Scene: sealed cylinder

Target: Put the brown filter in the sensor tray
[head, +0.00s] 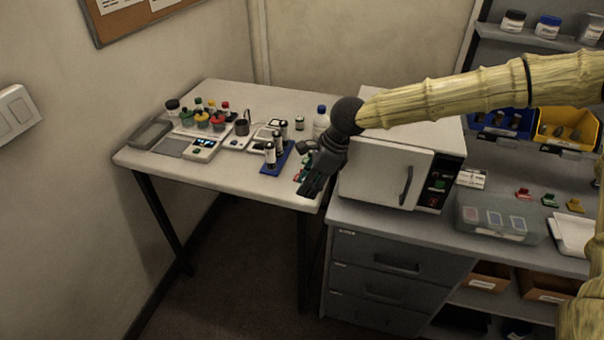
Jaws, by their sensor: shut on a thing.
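My gripper (312,188) hangs with its dark fingers pointing down, over the gap between the white table's right front corner and the grey drawer unit. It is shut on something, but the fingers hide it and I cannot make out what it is. I cannot pick out a brown filter for certain. A small ochre piece (575,206) lies on the right counter. I cannot tell which container is the sensor tray; a grey tray (150,134) lies at the table's left end and a blue rack (271,168) with dark-and-white cylinders stands left of my gripper.
The white table (140,161) holds jars with coloured lids, a scale (203,148) and a white bottle (321,118). A clear box (497,218), a red piece (524,194) and a green piece (549,200) lie on the counter.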

